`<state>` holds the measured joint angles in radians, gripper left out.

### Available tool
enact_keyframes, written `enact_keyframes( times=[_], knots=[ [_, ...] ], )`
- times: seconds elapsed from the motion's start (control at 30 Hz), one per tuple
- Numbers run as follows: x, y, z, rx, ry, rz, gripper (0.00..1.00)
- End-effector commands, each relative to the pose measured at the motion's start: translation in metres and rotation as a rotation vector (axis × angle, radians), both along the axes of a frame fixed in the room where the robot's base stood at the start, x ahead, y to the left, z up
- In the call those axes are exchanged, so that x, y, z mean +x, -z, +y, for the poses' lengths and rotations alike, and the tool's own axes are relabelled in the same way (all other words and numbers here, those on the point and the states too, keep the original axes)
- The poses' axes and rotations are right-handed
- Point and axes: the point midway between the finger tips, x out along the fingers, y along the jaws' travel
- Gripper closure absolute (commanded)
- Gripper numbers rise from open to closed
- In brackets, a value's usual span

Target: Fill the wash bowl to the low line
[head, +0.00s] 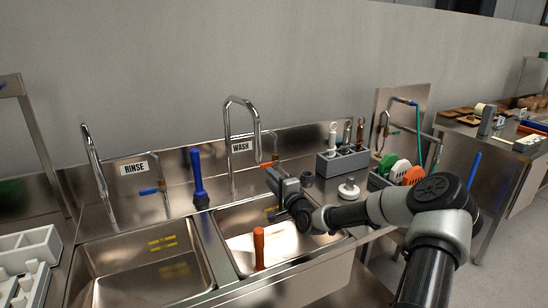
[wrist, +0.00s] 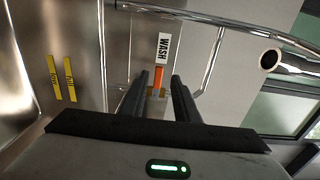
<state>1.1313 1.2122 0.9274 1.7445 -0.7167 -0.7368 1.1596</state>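The wash bowl (head: 290,247) is the right-hand sink, under a tall curved tap (head: 256,125) and a WASH sign (head: 242,145). No water stream shows from the tap. An orange upright tube (head: 259,248) stands at the bowl's front left. The wash tap's orange lever (head: 268,164) is on the back wall; it also shows in the wrist view (wrist: 158,77). My gripper (head: 275,180) is over the back of the bowl, facing the lever. Its fingers (wrist: 158,92) are apart, with the lever seen between and beyond them. Yellow level marks (wrist: 61,78) show on the bowl wall; their text is unclear.
The rinse bowl (head: 140,280) is left, with its tap (head: 97,165) and blue lever (head: 149,191). A blue tube (head: 198,180) stands between the bowls. A grey holder (head: 342,162), a white-topped knob (head: 349,190) and a rack of coloured discs (head: 388,168) stand right.

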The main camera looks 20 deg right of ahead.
Motion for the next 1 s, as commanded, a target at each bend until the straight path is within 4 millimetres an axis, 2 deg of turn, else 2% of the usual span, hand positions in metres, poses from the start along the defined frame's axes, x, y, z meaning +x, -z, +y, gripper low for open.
enact_keyframes(
  times=[0.8,1.0],
  knots=[
    [0.067,0.0,0.004,-0.002,-0.002,0.0,0.72],
    [0.07,0.001,0.003,-0.002,-0.001,0.002,0.72]
  ],
)
